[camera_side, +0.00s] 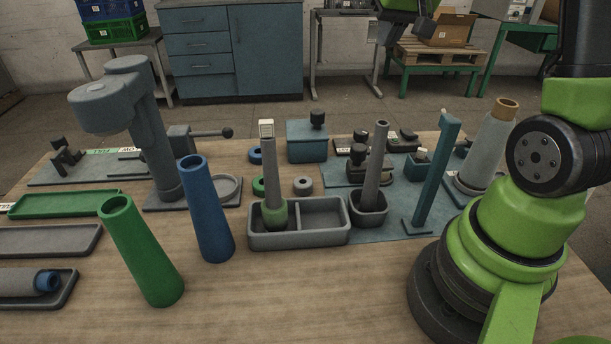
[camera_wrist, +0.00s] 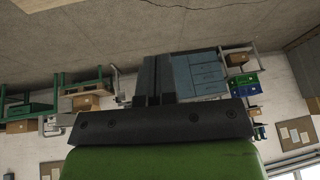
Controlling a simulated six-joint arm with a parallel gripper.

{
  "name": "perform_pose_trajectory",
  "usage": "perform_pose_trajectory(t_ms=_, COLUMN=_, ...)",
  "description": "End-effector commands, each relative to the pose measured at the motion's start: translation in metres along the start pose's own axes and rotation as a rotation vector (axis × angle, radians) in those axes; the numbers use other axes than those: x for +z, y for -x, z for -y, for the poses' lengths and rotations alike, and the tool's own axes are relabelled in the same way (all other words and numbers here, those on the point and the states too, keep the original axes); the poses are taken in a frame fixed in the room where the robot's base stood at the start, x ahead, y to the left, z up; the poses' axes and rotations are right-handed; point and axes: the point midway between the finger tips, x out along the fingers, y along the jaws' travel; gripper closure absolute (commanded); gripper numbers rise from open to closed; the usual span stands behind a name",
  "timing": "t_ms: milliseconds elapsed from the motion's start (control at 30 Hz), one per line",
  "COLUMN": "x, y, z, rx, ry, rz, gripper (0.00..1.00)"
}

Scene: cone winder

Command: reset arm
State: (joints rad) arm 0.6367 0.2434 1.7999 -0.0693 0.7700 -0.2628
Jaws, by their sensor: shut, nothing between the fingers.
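My gripper shows in the wrist view (camera_wrist: 155,78), its dark fingers together with nothing between them. Behind the fingers are the cabinet and floor of the room, seen upside down. In the side view part of my gripper (camera_side: 424,28) shows at the top edge, high above and behind the table, touching nothing. The rest of the wrist is cut off by the frame.
The wooden table (camera_side: 330,300) holds a green cone (camera_side: 142,252), a blue cone (camera_side: 205,212), a grey two-part tray (camera_side: 299,238), a teal post (camera_side: 432,180), a grey cone (camera_side: 486,148) and a grey press-like stand (camera_side: 150,140). Air around my gripper is free.

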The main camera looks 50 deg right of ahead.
Motion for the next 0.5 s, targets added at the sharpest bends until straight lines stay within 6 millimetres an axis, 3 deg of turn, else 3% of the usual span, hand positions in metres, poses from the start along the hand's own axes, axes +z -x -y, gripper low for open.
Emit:
perform_pose_trajectory(t_ms=33, x=0.014, y=0.022, z=0.024, rx=-0.037, ry=0.030, rz=-0.018, gripper=1.00)
perform_pose_trajectory(t_ms=200, x=0.073, y=0.077, z=0.076, rx=-0.159, ry=0.094, rz=-0.043, gripper=1.00)
perform_pose_trajectory(t_ms=333, x=0.127, y=0.107, z=0.096, rx=-0.256, ry=0.140, rz=-0.048, gripper=1.00)
perform_pose_trajectory(t_ms=500, x=0.183, y=0.127, z=0.100, rx=-0.362, ry=0.185, rz=-0.038, gripper=1.00)
